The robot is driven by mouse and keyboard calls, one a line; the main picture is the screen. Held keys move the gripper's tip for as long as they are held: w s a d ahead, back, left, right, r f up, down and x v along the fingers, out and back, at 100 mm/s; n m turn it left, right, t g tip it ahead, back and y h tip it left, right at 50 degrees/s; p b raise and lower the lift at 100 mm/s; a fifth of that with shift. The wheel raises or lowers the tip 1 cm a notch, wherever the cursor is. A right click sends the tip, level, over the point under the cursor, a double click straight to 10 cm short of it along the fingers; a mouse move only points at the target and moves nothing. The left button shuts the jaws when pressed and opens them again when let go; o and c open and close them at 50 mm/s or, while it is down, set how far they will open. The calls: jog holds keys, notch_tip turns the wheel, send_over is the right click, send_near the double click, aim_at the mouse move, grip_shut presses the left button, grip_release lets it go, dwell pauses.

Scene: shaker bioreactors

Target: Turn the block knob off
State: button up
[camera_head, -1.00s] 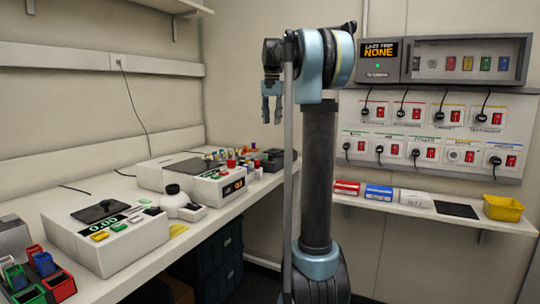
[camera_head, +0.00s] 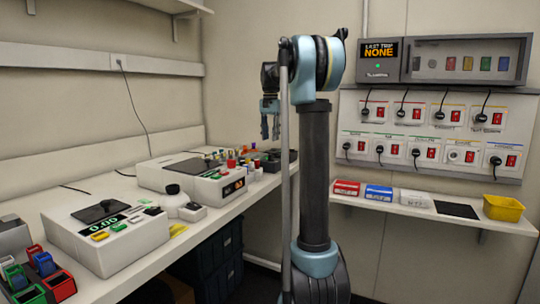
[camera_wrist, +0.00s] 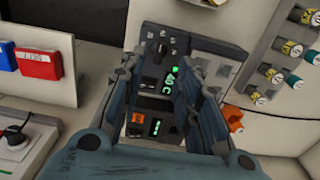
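In the wrist view, a dark block unit (camera_wrist: 172,100) with lit green digits lies below my gripper. A black knob (camera_wrist: 160,48) stands on its panel near the far end, with small markings around it. My gripper (camera_wrist: 162,68) is open and empty. Its two fingers reach down on either side of the unit's panel, and the knob shows between and just beyond their tips. I cannot tell the height gap. In the head view my gripper (camera_head: 270,136) hangs above the bench's far end, where a dark unit (camera_head: 272,160) is partly hidden by my arm.
Coloured-cap tubes (camera_wrist: 295,48) stand at right in the wrist view, with an orange item (camera_wrist: 232,120) nearby. A red label box (camera_wrist: 38,62) is at left. In the head view, white instruments (camera_head: 108,240) line the bench (camera_head: 195,226); a switch panel (camera_head: 432,135) is on the wall.

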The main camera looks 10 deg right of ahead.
aim_at(271, 157)
notch_tip(271, 157, down, 8)
jog(key=shift+f, duration=0.1)
dwell(0.4)
grip_shut()
